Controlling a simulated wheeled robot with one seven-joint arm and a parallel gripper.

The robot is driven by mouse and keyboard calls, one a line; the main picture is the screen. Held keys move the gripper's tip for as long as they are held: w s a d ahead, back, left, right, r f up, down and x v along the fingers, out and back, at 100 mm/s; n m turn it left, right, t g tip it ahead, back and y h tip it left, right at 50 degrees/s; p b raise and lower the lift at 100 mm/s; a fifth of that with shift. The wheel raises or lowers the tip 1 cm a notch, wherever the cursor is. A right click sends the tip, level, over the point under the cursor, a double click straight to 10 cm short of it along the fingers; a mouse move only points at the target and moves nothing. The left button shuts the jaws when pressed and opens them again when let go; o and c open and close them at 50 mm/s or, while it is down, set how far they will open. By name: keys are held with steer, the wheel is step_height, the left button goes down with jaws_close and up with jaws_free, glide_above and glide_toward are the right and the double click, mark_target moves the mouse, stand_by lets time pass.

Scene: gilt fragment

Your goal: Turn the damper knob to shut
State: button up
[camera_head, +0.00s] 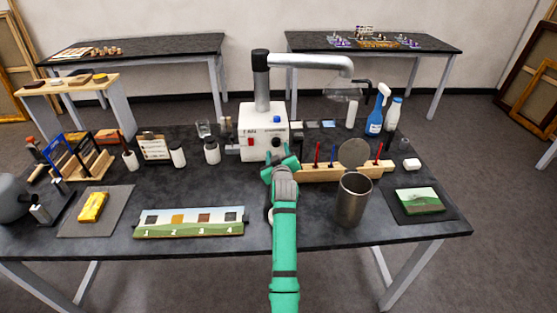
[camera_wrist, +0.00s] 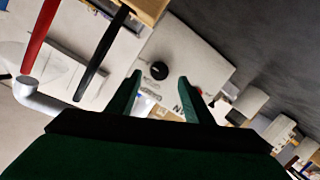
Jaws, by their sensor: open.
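The damper knob is a round black knob on the front of a white extractor box (camera_head: 252,128). In the wrist view the knob (camera_wrist: 159,70) shows between the two fingertips, with a clear gap on each side. A dark mark on the knob is too small to read its setting. My gripper (camera_head: 281,161) is open in front of the box's right part, and nothing is between its fingers except the view of the knob. I cannot tell how far the knob stands beyond the fingertips. In the head view the knob (camera_head: 276,143) is small above the gripper.
A wooden rack (camera_head: 318,174) with red, blue and black upright tools stands close right of my gripper. A metal cup (camera_head: 352,200) is at the front right. A painted strip (camera_head: 190,222) lies at the front left.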

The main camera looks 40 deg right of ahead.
steer(key=v, duration=0.6)
stand_by(0.4)
steer(key=shift+s, duration=0.1)
